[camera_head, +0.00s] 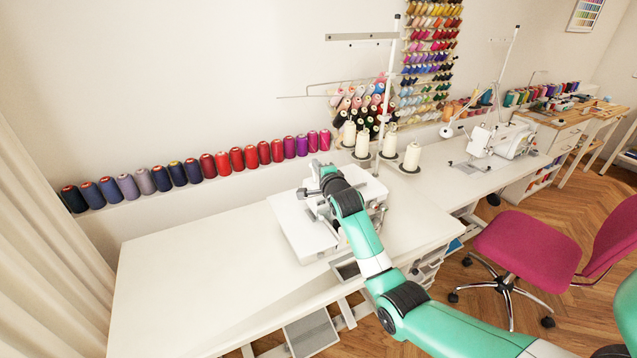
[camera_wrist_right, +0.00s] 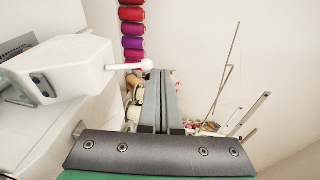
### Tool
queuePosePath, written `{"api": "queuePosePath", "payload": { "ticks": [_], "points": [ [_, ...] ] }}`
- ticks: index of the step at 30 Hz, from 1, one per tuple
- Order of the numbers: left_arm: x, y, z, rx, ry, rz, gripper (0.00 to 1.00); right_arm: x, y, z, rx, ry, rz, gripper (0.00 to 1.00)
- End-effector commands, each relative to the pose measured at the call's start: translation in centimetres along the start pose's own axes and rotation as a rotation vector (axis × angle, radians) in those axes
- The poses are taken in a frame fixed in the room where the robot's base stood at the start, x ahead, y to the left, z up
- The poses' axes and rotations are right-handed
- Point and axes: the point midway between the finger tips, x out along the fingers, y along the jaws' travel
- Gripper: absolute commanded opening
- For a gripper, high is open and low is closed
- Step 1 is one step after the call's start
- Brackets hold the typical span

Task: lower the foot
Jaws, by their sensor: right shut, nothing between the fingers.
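The white sewing machine (camera_head: 305,235) stands on the white table, partly hidden behind my right arm. My right gripper (camera_head: 308,192) is at the machine's upper left part, its fingers shut and empty. In the right wrist view, the shut fingers (camera_wrist_right: 160,95) point up the picture. A white lever with a rounded end (camera_wrist_right: 135,66) sticks out from the machine's white head (camera_wrist_right: 62,70) toward the fingertips. Its end is close to the left finger; I cannot tell whether they touch. The presser foot itself is not clearly visible. My left gripper is out of view.
The white table (camera_head: 190,280) is bare to the left of the machine. Cream thread cones (camera_head: 412,157) and a tall thread stand (camera_head: 385,90) are behind it. A row of coloured spools (camera_head: 236,160) lines the wall. A magenta chair (camera_head: 530,250) stands at right.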

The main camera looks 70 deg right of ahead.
Motion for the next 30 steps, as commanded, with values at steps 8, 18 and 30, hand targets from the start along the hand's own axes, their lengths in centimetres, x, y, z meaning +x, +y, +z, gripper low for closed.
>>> {"api": "queuePosePath", "payload": {
  "ticks": [8, 18, 30],
  "points": [
    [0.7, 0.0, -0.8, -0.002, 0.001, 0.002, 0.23, -0.6, -0.7, 0.1, 0.000, -0.001, 0.000, 0.00],
    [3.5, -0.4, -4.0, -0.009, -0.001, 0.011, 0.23, -6.7, -4.4, 0.3, 0.001, 0.000, -0.001, 0.00],
    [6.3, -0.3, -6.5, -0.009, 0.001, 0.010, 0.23, -10.9, -8.7, 0.7, 0.000, 0.000, 0.002, 0.00]
  ]
}}
